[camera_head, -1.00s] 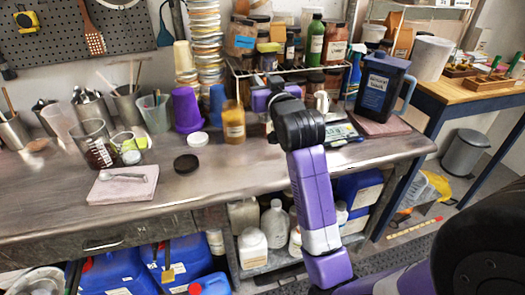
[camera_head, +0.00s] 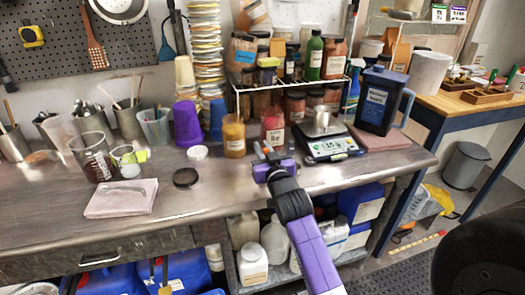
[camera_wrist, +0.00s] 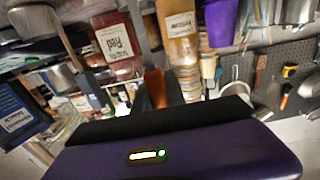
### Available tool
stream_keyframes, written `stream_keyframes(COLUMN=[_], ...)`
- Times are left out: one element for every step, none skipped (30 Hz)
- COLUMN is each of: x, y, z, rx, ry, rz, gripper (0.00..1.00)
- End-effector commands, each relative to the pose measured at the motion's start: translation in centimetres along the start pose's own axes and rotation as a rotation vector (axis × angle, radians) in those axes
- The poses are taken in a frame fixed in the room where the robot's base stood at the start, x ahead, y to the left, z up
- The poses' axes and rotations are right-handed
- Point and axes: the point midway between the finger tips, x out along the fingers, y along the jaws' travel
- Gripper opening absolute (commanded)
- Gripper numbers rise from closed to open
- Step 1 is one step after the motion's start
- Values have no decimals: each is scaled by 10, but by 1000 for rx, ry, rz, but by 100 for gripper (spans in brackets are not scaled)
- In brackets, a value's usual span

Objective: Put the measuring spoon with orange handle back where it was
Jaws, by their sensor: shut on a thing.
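In the head view only a small orange bit (camera_head: 267,146) shows at the fingertips. The spoon's bowl cannot be made out in either view. The red-labelled jar (camera_wrist: 117,45) and the amber jar (camera_wrist: 179,35) stand beyond the fingers in the wrist view.
The scale (camera_head: 332,146) with a metal cup (camera_head: 318,123) stands right of my gripper. The amber jar (camera_head: 233,135) and black lid (camera_head: 186,177) are left. A pink cloth (camera_head: 120,204) bears a metal utensil. The bench (camera_head: 225,187) is clear at the front middle.

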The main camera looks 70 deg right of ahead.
Motion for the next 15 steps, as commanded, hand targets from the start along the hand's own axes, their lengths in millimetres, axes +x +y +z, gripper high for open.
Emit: stream_keyframes(x=[0, 0, 0, 0, 0, 0, 0, 0, 0, 0, 0, 0, 0, 0, 0], y=[0, 0, 0, 0, 0, 0, 0, 0, 0, 0, 0, 0, 0, 0, 0], z=[4, 6, 6, 6, 6, 6, 6, 6, 6, 6, 7, 8, 9, 10, 9], rx=[0, 0, 0, 0, 0, 0, 0, 0, 0, 0, 0, 0, 0, 0, 0], ry=[-1, 0, 1, 1, 2, 2, 1, 1, 1, 1, 1, 1, 1, 1, 1], rz=[0, 0, 0, 0, 0, 0, 0, 0, 0, 0, 0, -1, -1, -1, -1], gripper=[0, 0, 0, 0, 0, 0, 0, 0, 0, 0, 0, 0, 0, 0, 21])
